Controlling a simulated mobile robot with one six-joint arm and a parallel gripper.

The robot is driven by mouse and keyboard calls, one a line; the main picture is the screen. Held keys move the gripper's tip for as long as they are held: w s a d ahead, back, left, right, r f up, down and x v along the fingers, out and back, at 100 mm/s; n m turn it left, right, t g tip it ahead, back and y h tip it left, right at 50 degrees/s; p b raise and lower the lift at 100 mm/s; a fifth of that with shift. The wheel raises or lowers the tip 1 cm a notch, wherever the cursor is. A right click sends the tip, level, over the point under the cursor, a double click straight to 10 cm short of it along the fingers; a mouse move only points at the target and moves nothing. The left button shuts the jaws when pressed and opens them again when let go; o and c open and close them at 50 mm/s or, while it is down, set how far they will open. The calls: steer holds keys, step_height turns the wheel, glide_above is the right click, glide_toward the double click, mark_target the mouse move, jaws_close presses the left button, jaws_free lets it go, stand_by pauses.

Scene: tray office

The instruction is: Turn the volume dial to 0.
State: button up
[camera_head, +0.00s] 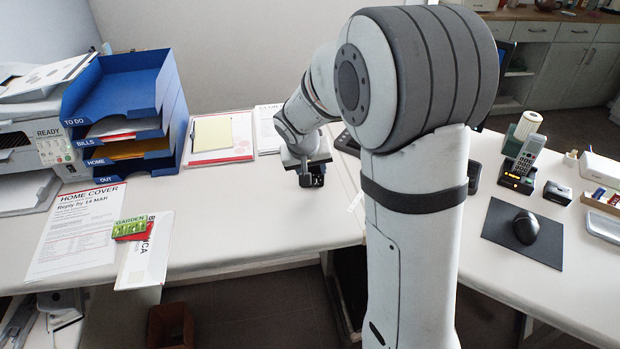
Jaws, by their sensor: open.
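I cannot make out a volume dial in the head view; my arm hides the middle of the desk, and small details there are too fine to read. My gripper (311,178) is small and dark in this view, pointing down above the white desk (270,215), left of my arm's large joint. It is open, and I see nothing held in it. A small black box (557,192) stands on the right part of the desk, far from my gripper; I cannot tell whether it carries a dial.
Left are a printer (40,140), blue trays (130,110) and a letter (75,230). A notepad (212,134) lies behind my gripper. Right are a cordless phone (523,165) and a mouse (526,228) on a dark mat (500,232). The desk in front of my gripper is mostly clear.

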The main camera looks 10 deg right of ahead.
mark_target(314, 182)
steer(key=x, duration=0.3)
steer(key=b+x, duration=0.1)
steer(key=x, duration=0.2)
steer(key=shift+w+a+f, duration=0.1)
steer(key=shift+a+f, duration=0.05)
steer(key=shift+f, duration=0.2)
steer(key=shift+c, duration=0.5)
